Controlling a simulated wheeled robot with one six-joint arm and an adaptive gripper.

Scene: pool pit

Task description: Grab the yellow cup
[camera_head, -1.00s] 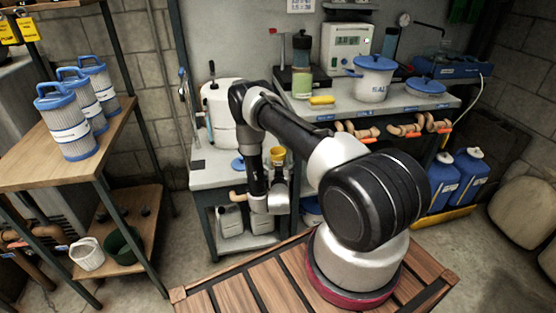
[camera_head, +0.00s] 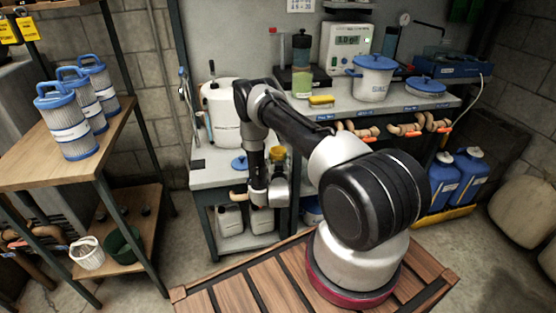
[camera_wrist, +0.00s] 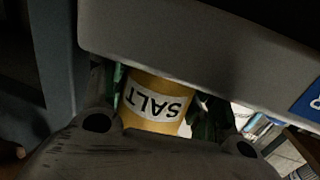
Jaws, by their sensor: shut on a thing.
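The yellow cup (camera_wrist: 157,101) carries a white "SALT" label, which appears upside down in the wrist view. In the head view only a small yellow part of the cup (camera_head: 279,152) shows behind my wrist. My gripper (camera_wrist: 163,98) is shut on the cup, with a finger at each side of it. A grey slab edge crosses the top of the wrist view and hides part of the cup.
A low grey table (camera_head: 205,178) holds a white tank (camera_head: 222,120) and a blue lid (camera_head: 239,162) beside my arm. A wooden shelf (camera_head: 35,165) stands left.

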